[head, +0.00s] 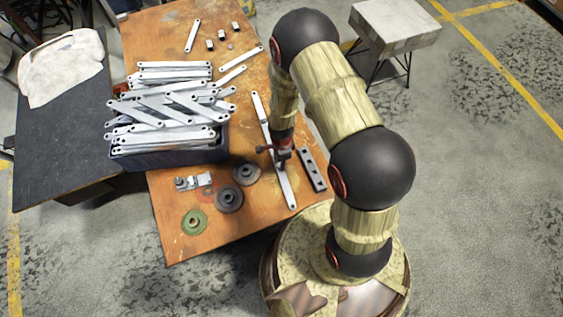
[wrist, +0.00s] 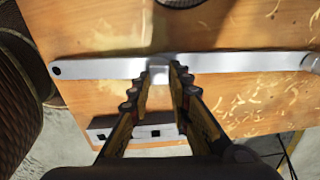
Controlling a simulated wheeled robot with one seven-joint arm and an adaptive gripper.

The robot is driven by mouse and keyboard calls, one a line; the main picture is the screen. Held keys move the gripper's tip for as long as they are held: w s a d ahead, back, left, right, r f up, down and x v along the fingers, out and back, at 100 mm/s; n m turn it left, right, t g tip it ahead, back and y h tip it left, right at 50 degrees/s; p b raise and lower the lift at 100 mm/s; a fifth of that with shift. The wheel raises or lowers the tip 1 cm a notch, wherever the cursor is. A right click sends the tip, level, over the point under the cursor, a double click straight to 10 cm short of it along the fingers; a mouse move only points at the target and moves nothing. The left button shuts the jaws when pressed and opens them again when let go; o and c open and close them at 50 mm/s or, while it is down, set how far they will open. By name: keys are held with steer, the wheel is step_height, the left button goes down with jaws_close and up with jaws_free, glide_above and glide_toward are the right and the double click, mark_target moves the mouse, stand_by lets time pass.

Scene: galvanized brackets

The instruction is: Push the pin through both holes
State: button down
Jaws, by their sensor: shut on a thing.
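Flat galvanized brackets (wrist: 100,68) lie in a long line across the table in the wrist view. A dark hole shows at the left end. They appear to meet or overlap at the middle, under my gripper. The line also shows in the head view (head: 287,190). My gripper (wrist: 160,68) is over that middle part, its two fingers closed about a small grey metal piece, which looks like the pin (wrist: 158,73). The fingers hide most of it. I cannot tell whether it is in the holes. In the head view my gripper (head: 283,153) is just above the brackets.
A dark blue bin (head: 170,158) heaped with brackets stands left on the wooden table (head: 165,235). Round discs (head: 229,198), a green disc (head: 194,222) and a small metal fitting (head: 195,182) lie in front. A holed bar (head: 313,170) lies right of my gripper.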

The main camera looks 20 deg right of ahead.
steer(key=shift+f, duration=0.35)
stand_by(0.3)
steer(key=c, duration=1.6)
jaws_free()
step_height(320, 180, up, 12)
